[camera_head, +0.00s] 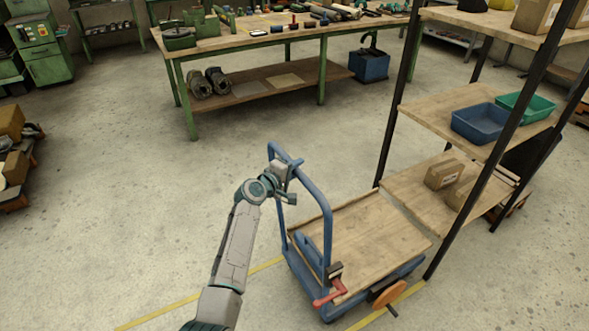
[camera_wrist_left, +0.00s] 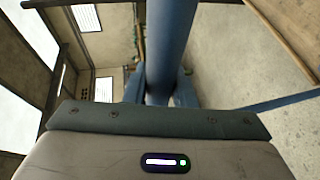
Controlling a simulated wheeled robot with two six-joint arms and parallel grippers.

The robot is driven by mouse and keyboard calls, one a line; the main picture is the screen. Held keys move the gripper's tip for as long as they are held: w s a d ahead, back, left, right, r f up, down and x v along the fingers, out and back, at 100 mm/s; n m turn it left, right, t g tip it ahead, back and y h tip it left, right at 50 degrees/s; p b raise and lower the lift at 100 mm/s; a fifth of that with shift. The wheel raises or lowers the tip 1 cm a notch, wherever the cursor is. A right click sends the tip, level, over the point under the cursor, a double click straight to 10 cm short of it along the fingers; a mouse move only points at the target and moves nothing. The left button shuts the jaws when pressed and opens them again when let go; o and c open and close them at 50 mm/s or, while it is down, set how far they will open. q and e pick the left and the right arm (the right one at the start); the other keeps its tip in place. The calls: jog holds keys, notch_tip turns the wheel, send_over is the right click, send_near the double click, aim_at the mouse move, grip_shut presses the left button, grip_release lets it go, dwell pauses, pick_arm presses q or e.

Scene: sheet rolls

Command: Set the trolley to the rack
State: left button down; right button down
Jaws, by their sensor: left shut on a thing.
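The trolley (camera_head: 365,243) has a bare wooden deck, a blue frame and a blue tubular push handle (camera_head: 326,213) at its left end. Its right end stands close against the lower shelf of the rack (camera_head: 404,142); I cannot tell whether they touch. My left gripper (camera_head: 283,165) is shut on the handle at its top far corner. In the left wrist view the blue handle tube (camera_wrist_left: 170,45) runs down between the fingers of my left gripper (camera_wrist_left: 170,92). My right gripper is not in view.
A red-handled tool (camera_head: 328,297) and an orange disc (camera_head: 389,293) show at the trolley's near side. Yellow floor lines (camera_head: 160,318) run past it. The rack holds blue (camera_head: 485,123) and green bins and cartons. A green workbench (camera_head: 260,45) stands behind.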

pick_arm(q)
jog(key=shift+d+r, duration=0.1)
jog(key=c, duration=1.3)
grip_release()
jog(key=shift+d, duration=0.1)
jog(key=shift+c, duration=0.2)
jog(key=shift+o, duration=0.7)
jog(key=shift+w+d, duration=0.1)
jog(key=shift+w, duration=0.05)
jog(key=shift+v, duration=0.75)
jog(key=v, duration=0.9)
jog(key=shift+b, duration=0.4)
